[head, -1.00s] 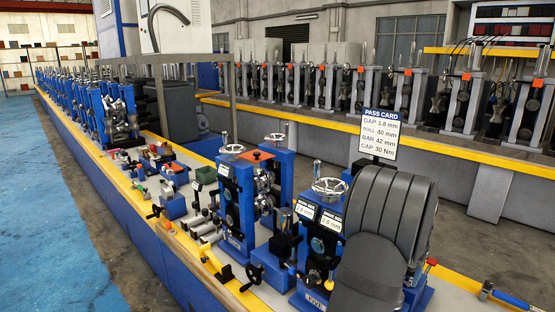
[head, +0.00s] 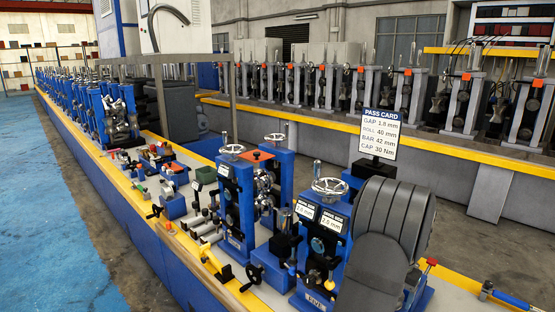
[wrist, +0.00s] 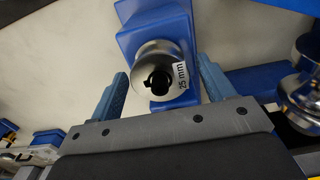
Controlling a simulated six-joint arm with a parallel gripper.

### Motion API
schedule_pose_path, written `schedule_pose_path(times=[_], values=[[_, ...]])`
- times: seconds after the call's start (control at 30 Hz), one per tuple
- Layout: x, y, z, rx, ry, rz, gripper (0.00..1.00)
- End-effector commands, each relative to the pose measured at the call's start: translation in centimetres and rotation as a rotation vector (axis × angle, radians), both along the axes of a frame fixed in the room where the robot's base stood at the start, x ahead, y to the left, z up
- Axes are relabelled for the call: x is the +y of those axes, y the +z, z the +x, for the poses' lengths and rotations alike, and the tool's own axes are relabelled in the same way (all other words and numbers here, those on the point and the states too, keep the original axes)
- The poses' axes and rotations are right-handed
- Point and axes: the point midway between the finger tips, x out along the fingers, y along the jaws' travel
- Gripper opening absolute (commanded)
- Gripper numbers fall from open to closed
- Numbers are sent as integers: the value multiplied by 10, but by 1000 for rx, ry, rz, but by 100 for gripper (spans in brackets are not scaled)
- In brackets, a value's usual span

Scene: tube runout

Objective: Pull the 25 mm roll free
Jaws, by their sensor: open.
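The 25 mm roll (wrist: 147,62) is a silver spool-shaped roll with a dark keyed bore and a white "25 mm" label. In the wrist view it sits against a blue stand (wrist: 184,28) at top centre. My gripper (wrist: 162,68) is open, with one blue finger on each side of the roll. Gaps show between the fingers and the roll, so I see no grip on it. I cannot pick out this roll or my fingers in the head view, where my grey arm covers part of the bench.
Another silver roll (wrist: 302,95) stands close at the right of the wrist view. In the head view, a pass card (head: 379,128) reads roll 40 mm. Blue roll stands with handwheels (head: 330,189) crowd the bench near my arm. A yellow edge (head: 205,255) borders the bench.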

Motion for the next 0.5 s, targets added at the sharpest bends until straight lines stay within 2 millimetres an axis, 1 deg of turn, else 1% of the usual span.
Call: schedule_pose_path(times=[0.07,0.1,0.3,0.5], values=[[0,0,0,0,0,0,75],[0,0,0,0,0,0,71],[0,0,0,0,0,0,32],[0,1,0,-1,0,-1,32]])
